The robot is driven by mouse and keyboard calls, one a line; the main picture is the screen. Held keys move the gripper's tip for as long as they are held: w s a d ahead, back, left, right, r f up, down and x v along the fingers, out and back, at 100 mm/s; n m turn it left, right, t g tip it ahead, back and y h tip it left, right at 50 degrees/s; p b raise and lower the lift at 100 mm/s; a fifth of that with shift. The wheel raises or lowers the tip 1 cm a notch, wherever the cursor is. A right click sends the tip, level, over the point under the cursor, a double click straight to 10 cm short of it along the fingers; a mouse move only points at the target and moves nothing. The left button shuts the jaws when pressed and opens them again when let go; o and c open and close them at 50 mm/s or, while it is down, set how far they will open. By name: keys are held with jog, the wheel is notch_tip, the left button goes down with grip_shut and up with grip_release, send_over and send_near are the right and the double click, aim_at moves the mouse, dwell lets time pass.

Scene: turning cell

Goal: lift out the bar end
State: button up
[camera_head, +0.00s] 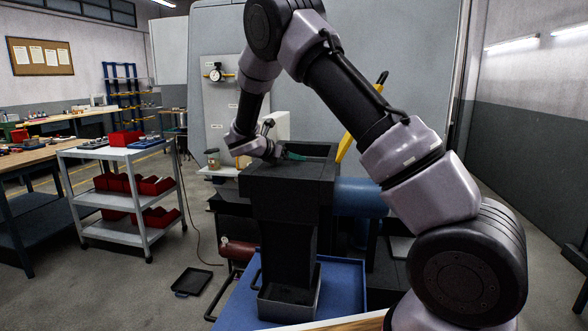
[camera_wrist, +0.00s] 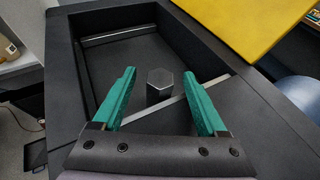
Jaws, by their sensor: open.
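The bar end (camera_wrist: 159,86) is a short dark grey hexagonal piece with its flat end face up. It stands inside a black open-topped hopper (camera_head: 286,187), whose wall also shows in the wrist view (camera_wrist: 66,75). My gripper (camera_wrist: 158,74) has green fingers, one to each side of the bar end in the picture. It is open, with visible gaps on both sides and nothing held. In the head view my gripper (camera_head: 292,155) is at the hopper's mouth, and the bar end is hidden there.
A blue cylinder (camera_head: 360,197) sits right of the hopper. A grey cart (camera_head: 110,152) with red bins stands left. A black tray (camera_head: 192,281) lies on the floor, with open floor around it.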

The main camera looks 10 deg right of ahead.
grip_shut()
dwell(1.4)
